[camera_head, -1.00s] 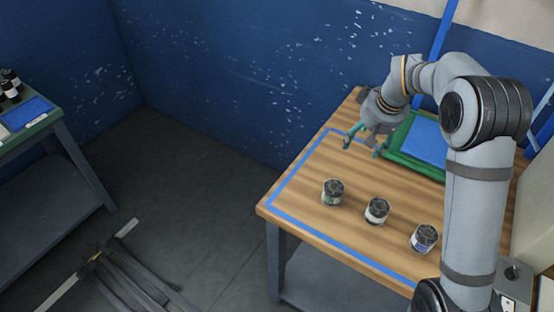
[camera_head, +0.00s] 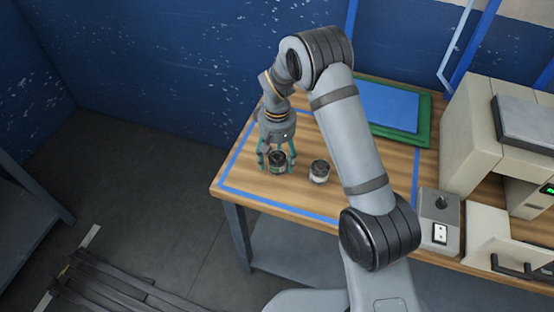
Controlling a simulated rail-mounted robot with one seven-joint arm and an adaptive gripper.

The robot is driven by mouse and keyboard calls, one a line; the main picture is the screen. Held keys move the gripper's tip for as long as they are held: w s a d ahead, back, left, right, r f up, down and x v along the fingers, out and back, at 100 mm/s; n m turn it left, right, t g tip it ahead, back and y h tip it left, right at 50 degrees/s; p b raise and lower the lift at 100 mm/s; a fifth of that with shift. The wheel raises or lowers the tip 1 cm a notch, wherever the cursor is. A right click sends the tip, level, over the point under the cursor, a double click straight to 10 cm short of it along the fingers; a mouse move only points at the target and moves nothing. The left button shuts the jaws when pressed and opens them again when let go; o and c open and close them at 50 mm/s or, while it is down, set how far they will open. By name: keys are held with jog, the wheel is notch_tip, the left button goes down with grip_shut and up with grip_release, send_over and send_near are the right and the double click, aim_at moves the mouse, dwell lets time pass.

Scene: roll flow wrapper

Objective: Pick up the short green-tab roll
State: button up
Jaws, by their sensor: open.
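The green-tab roll (camera_head: 277,162), a short dark-topped cylinder, stands upright on the wooden table near its left front part. My gripper (camera_head: 277,164) points down over it, open, with its green fingers on either side of the roll. I cannot tell whether the fingers touch it. A second short roll (camera_head: 320,172) with a dark top and pale side stands just to the right, apart from the gripper. The third roll is not visible now; my arm covers that part of the table.
Blue tape (camera_head: 290,209) outlines an area on the table (camera_head: 232,190). A green tray with a blue mat (camera_head: 390,107) lies behind my arm. A control box with a switch (camera_head: 438,218) and a beige machine (camera_head: 475,130) stand at the right.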

jog(key=shift+f, duration=0.5)
jog(key=shift+c, duration=0.6)
jog(key=c, duration=1.1)
jog(key=shift+r, duration=0.1)
jog(key=shift+c, duration=0.7)
